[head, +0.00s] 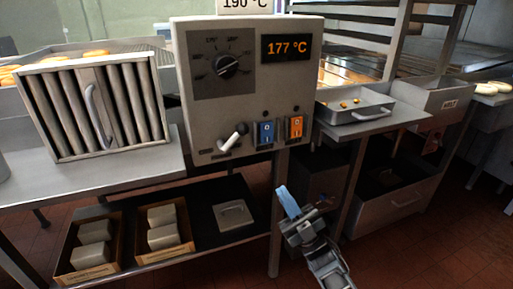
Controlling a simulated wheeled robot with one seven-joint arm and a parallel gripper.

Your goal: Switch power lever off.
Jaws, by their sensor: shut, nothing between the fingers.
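The power lever (233,137) is a white-tipped handle on the lower left front of a grey control box (213,116). It is tilted, with its tip pointing up and to the right. Small dark label plates sit near its base; their writing is too small to read. My gripper (287,201) is below and to the right of the box, with pale blue fingers pointing up. It is shut and empty, clear of the lever.
A blue switch (265,132) and an orange switch (294,128) sit right of the lever. Above are a black dial (226,65) and a display (287,48) reading 177 °C. A ribbed metal filter (58,112) stands left. A drip tray (354,112) juts out at right.

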